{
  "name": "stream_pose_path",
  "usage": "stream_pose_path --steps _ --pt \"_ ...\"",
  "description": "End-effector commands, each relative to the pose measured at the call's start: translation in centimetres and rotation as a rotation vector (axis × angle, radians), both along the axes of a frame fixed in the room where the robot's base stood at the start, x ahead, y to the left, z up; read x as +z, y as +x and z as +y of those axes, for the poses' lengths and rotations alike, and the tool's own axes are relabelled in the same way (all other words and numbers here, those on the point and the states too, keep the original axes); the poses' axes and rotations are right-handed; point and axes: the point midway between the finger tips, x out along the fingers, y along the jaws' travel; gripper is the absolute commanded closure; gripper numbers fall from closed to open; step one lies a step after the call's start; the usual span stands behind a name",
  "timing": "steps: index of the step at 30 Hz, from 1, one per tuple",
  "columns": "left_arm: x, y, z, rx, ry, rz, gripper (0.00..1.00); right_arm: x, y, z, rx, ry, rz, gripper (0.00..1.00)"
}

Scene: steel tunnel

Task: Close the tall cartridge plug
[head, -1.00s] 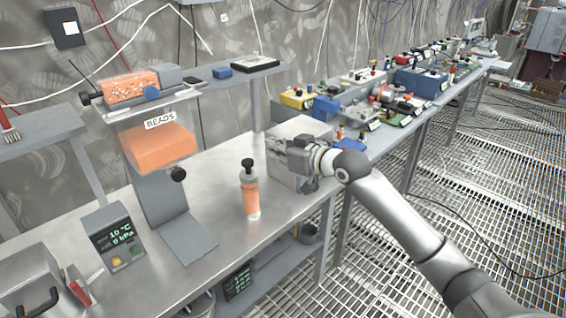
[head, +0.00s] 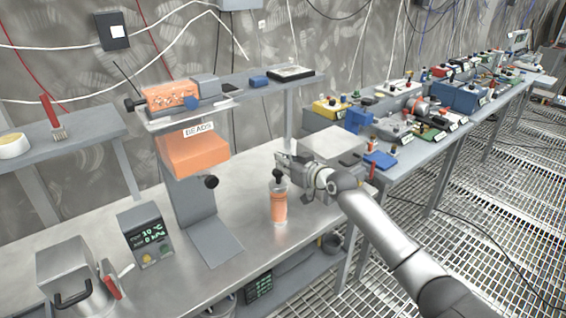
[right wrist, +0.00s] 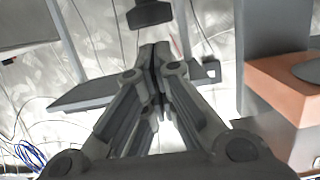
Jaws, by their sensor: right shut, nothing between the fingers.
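The tall cartridge (head: 279,207) is a clear upright cylinder with orange filling, standing on the steel bench. Its black plug (head: 278,175) sits at the top; the head view does not show clearly how deep it is seated. My right gripper (head: 281,160) is shut and empty, just above and behind the plug, close to it in the picture. Whether they touch I cannot tell. In the right wrist view, the fingers (right wrist: 154,58) are together, and a dark knob-like piece (right wrist: 149,13) shows beyond them; I cannot tell what it is. My left gripper is out of view.
The orange bead hopper (head: 192,155) on its grey stand is left of the cartridge. A display box (head: 146,238) and a handled metal box (head: 68,275) stand further left. A steel box (head: 333,146) is behind my right arm. Bench space before the cartridge is clear.

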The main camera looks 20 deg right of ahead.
Motion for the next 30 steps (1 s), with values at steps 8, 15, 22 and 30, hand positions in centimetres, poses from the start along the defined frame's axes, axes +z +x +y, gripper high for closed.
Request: stream_pose_path --steps 8,15,22,30 --pt "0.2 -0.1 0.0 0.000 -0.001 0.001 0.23 -1.0 0.0 0.0 -0.001 0.000 -0.001 1.00" --pt "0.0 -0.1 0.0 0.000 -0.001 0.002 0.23 -1.1 0.0 0.0 0.000 0.000 0.000 1.00" --pt "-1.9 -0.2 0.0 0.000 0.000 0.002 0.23 -2.8 0.0 0.0 0.000 -0.001 0.001 1.00" --pt "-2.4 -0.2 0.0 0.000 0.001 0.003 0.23 -3.4 -0.1 0.0 0.001 -0.002 0.007 1.00"
